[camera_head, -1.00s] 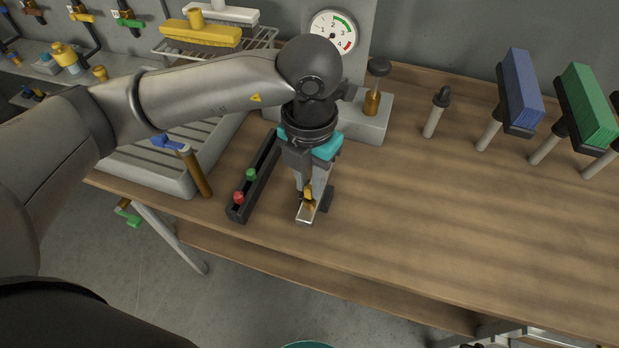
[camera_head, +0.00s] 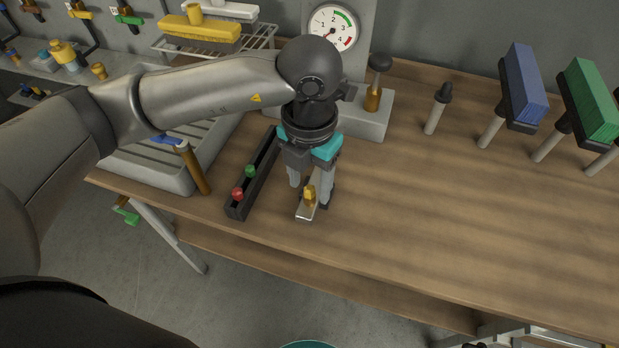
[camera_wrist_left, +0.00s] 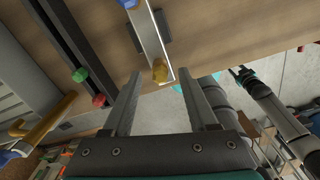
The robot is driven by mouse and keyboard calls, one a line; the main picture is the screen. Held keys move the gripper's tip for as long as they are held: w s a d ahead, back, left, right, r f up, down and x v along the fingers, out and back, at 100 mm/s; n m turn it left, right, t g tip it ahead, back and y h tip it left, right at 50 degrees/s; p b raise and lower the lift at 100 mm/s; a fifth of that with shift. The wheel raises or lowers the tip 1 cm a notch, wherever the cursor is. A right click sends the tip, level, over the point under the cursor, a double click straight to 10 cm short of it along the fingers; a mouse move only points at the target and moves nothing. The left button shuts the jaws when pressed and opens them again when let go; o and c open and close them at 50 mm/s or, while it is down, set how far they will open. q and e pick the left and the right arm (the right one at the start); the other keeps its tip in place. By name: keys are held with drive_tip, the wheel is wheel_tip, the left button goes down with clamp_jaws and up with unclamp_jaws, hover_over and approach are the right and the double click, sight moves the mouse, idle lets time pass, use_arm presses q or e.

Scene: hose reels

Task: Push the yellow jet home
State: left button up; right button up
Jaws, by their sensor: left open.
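The yellow jet (camera_head: 309,194) is a small knob at the near end of a metal bar (camera_head: 305,212) on the wooden bench. My left gripper (camera_head: 311,184) points down over the bar with its fingers spread on either side of the jet. In the left wrist view the yellow jet (camera_wrist_left: 159,72) sits near the bar's end, between and just past the open fingertips (camera_wrist_left: 159,78), with no clear contact. A blue piece (camera_wrist_left: 127,3) shows farther along the same bar; my gripper hides that part in the head view.
A dark slotted rail (camera_head: 262,165) with a green knob (camera_head: 250,171) and a red knob (camera_head: 238,194) lies just left. A pressure gauge (camera_head: 333,28) and a plunger (camera_head: 374,85) stand behind. Blue (camera_head: 524,85) and green (camera_head: 590,98) brushes are at right.

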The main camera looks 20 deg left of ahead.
sight(309, 188)
use_arm(q)
drive_tip(key=shift+r, duration=0.1)
wheel_tip(309, 188, up, 15)
drive_tip(key=p, duration=0.1)
drive_tip(key=shift+p, duration=0.4)
idle(0.3)
